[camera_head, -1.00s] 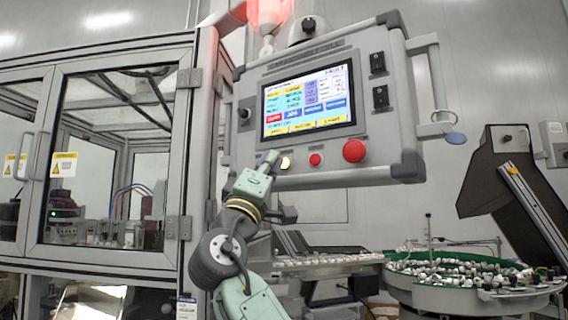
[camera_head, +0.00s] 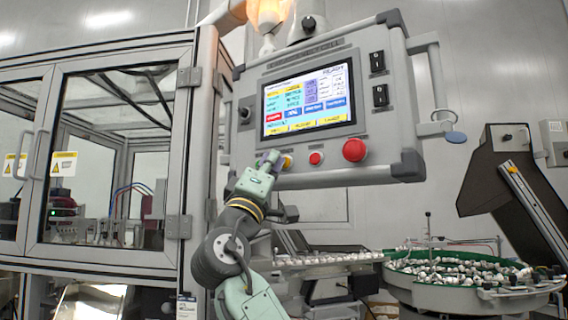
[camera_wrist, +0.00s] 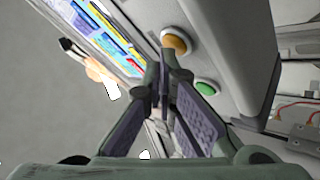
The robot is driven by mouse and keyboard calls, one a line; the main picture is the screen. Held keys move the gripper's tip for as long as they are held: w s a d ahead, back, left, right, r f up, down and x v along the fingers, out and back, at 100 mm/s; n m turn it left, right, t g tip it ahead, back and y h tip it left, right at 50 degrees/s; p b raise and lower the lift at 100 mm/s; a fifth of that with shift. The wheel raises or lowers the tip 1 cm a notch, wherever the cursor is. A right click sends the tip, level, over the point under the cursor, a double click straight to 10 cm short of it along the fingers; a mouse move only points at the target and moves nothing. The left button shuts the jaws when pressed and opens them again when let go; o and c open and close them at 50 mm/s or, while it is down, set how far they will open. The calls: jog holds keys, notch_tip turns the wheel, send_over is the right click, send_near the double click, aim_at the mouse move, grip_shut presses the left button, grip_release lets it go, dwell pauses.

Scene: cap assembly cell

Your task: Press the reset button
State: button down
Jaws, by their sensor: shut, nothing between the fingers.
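The control panel (camera_head: 300,173) carries a row of buttons below its screen (camera_head: 308,102). A yellow-orange button (camera_head: 288,162) sits just right of my gripper (camera_head: 271,157). Right of it are a small red button (camera_head: 316,159) and a large red mushroom button (camera_head: 354,150). The labels are too small to read. In the wrist view, my gripper (camera_wrist: 163,68) is shut and empty, its fingertips close to the orange button (camera_wrist: 174,41). I cannot tell whether the fingertips touch the panel.
A signal lamp (camera_head: 268,14) above the panel glows orange. A glass-doored machine (camera_head: 190,150) stands close on the left. A green-rimmed parts bowl (camera_head: 405,268) is at the lower right. Two black switches (camera_head: 379,79) sit on the panel's right side.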

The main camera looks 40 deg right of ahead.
jog(key=shift+a, duration=0.25)
jog(key=shift+s+a, duration=0.1)
jog(key=shift+s+a+b, duration=0.2)
jog(key=shift+a+b, duration=0.15)
jog(key=shift+a, duration=0.6)
jog(key=shift+s+a+b, duration=0.25)
jog(key=shift+a+b, duration=0.05)
jog(key=shift+a, duration=0.65)
jog(key=shift+s+a+b, duration=0.2)
jog(key=shift+a+b, duration=0.15)
jog(key=shift+a, duration=0.6)
